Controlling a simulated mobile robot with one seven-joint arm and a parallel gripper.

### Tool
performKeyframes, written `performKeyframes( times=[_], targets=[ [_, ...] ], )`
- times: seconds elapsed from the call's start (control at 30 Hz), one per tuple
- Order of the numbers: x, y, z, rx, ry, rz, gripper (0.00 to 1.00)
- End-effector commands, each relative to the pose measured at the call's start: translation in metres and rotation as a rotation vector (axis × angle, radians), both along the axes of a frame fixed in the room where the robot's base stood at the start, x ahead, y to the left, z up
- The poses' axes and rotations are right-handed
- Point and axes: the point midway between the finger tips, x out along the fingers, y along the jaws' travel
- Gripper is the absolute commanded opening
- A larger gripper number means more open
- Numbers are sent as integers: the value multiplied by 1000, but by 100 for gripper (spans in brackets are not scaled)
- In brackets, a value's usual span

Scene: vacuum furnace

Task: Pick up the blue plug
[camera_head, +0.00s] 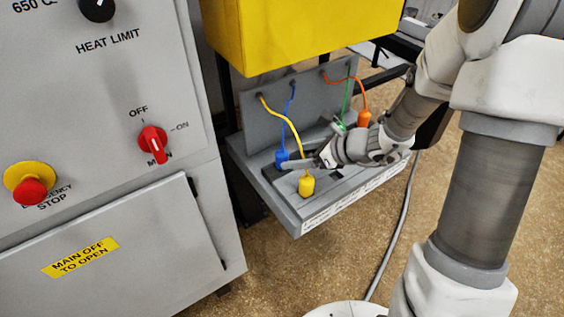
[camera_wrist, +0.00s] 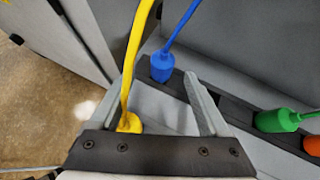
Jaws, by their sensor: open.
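The blue plug (camera_head: 281,158) stands upright on the grey shelf (camera_head: 290,215), with a blue cable rising from its top. It also shows in the wrist view (camera_wrist: 162,67), lying just beyond and between my fingertips. My gripper (camera_head: 299,163) reaches in from the right, low over the shelf, and its fingers point at the blue plug. In the wrist view my gripper (camera_wrist: 160,78) is open with nothing held. I cannot tell whether a finger touches the plug.
The yellow plug (camera_head: 306,186) stands close to my gripper, and in the wrist view its cable (camera_wrist: 135,50) crosses my left finger. A green plug (camera_wrist: 278,121) and an orange plug (camera_head: 364,118) are to the right. A yellow box (camera_head: 300,35) hangs above the shelf.

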Motion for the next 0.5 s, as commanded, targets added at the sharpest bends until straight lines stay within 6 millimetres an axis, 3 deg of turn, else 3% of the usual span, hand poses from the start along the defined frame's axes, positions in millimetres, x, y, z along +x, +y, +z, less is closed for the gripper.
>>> performKeyframes(
  times=[0.5],
  targets=[
    [27, 34, -35, 0, 2, 2, 80]
  ],
)
